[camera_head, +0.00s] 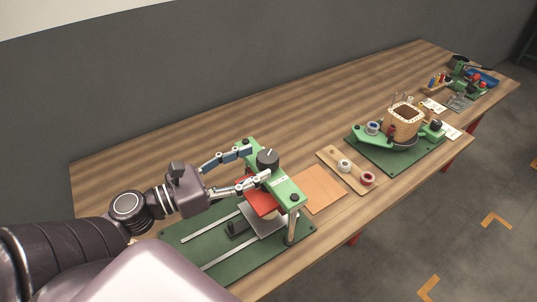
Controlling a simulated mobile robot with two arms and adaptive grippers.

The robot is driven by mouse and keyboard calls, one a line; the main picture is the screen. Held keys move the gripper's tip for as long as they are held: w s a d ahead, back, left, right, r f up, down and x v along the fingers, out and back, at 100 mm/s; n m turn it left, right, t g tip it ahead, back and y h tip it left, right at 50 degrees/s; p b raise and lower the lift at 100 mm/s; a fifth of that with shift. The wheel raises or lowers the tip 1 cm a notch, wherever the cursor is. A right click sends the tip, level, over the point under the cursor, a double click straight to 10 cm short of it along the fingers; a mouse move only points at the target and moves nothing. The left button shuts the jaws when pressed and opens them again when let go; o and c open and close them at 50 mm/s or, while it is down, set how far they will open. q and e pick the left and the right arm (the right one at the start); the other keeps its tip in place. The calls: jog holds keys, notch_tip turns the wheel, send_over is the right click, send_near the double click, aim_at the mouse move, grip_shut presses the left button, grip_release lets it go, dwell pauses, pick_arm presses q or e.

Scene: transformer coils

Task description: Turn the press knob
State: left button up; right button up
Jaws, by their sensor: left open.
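The press (288,190) stands on a green baseplate near the front of the table, with a green top bar, a red plate under it and metal posts. Its dark round knob (268,158) sits on top of the green bar. My left gripper (260,163) comes in from the left, its two fingers spread apart at the knob. One finger is on the far side and one on the near side, close to the knob; I cannot tell if they touch it. My right gripper is not in view.
A tan sheet (322,188) lies right of the press. A wooden strip (352,172) with tape rolls lies beyond it. A coil former (404,118) stands on another green base (378,160). Tools and a blue tray (487,77) are at the far right end. Grey wall behind.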

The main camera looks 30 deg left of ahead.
aim_at(264, 157)
pick_arm(q)
jog(key=p+x, duration=0.1)
jog(key=x, duration=0.2)
jog(key=shift+w+d+r, duration=0.1)
jog(key=shift+w, duration=0.3)
jog(key=shift+w+d, duration=0.3)
jog(key=shift+w, duration=0.2)
jog(key=shift+c, duration=0.5)
jog(key=c, duration=1.1)
jog(key=shift+o, duration=0.2)
jog(key=shift+p, duration=0.3)
